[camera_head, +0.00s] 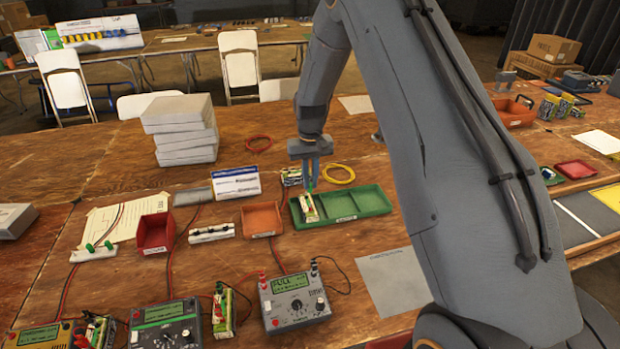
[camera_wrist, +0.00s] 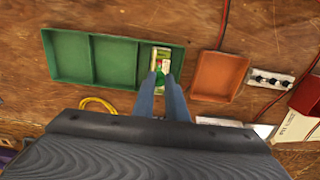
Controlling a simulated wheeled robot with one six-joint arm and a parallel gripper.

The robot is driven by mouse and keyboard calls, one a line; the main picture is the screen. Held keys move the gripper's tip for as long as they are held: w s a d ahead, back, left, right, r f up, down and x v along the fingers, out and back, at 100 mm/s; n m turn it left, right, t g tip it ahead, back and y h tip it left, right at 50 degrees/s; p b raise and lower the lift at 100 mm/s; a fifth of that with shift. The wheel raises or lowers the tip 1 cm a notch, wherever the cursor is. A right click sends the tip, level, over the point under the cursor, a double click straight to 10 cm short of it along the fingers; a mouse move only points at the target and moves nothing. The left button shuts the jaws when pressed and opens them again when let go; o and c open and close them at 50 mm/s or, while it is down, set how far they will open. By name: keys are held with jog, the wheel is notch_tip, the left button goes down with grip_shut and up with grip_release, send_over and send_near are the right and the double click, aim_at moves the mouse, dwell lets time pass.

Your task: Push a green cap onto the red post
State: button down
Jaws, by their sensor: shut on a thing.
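My gripper (camera_head: 311,187) points down over the left compartment of the green tray (camera_head: 370,201). The pack also shows between and beyond the fingertips in the wrist view (camera_wrist: 160,56). The red post under the cap is hidden, so I cannot tell whether the cap is seated or just above it. A white strip (camera_head: 93,254) at the left holds other green caps (camera_head: 108,244).
An orange tray (camera_head: 261,219) stands close left of the green tray, with a white strip of black caps (camera_head: 211,232) beyond. Another pack (camera_head: 291,176) and a yellow cable coil (camera_head: 338,174) lie behind. Chargers (camera_head: 295,299) with leads stand in front. The green tray's other compartments are empty.

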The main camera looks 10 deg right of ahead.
aim_at(311, 188)
jog(key=shift+f+b, duration=1.35)
jog(key=shift+f, duration=1.7)
jog(key=shift+s+f, duration=0.1)
jog(key=shift+f, duration=0.15)
jog(key=c, duration=1.7)
grip_release()
jog(key=shift+o, duration=1.1)
jog(key=shift+r, duration=0.1)
jog(key=shift+r+p, duration=1.35)
jog(key=shift+r, duration=2.35)
